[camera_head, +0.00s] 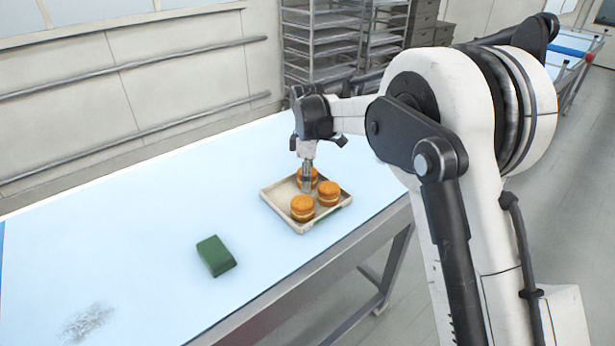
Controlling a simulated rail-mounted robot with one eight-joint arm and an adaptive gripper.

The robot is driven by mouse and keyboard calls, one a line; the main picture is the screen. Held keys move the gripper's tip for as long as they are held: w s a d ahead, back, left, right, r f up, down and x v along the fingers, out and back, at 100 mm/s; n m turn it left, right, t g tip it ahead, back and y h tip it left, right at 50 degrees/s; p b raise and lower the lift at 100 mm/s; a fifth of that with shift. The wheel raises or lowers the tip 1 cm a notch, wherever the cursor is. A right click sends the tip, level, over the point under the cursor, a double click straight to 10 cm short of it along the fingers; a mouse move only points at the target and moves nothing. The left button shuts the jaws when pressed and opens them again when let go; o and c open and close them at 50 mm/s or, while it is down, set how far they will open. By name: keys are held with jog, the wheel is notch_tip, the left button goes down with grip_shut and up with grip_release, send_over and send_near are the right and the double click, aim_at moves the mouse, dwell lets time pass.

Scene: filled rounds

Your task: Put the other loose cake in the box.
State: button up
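A shallow, light beige open box (280,198) sits on the table near its front edge. Three orange-brown filled cakes are in it: a front cake (302,208), a right cake (328,194) and a back cake (312,175). No cake shows on the table outside the box. My gripper (307,186) points down into the box at the back cake, and its fingers hide part of that cake. The view is too small to tell whether the fingers are closed on the cake or only beside it.
The pale blue table (150,240) is mostly clear to the left of the box. A dark green block (215,256) lies left of and nearer than the box. A grey smudge (87,322) marks the near left. A metal rack (322,45) stands behind the table.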

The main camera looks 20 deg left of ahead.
jog(key=shift+r, duration=0.1)
notch_tip(320, 180, up, 12)
jog(key=shift+b, duration=0.35)
dwell(0.4)
jog(key=shift+d+r, duration=0.1)
jog(key=s+d+r+m+t, duration=0.1)
jog(key=s+d+r+m, duration=0.25)
jog(key=d, duration=0.55)
jog(key=s+d+r+m+t+y, duration=0.1)
jog(key=s+d+r+m, duration=0.3)
jog(key=d, duration=0.5)
jog(key=s+d+r+m+t, duration=0.1)
jog(key=s+d+r+m, duration=0.2)
jog(key=s+d, duration=0.35)
jog(key=s+d+f+m+t, duration=0.1)
jog(key=s+d+f+m, duration=0.2)
jog(key=s+d, duration=0.3)
jog(key=s+d+f+m+t, duration=0.1)
jog(key=s+d+f+m, duration=0.2)
jog(key=s+d, duration=0.3)
jog(key=s+d+f+m+t+h, duration=0.1)
jog(key=s+d+f+m+t, duration=0.1)
jog(key=s+d, duration=0.4)
jog(key=shift+s+f+m, duration=0.45)
jog(key=shift+f+m, duration=0.45)
jog(key=shift+m, duration=0.05)
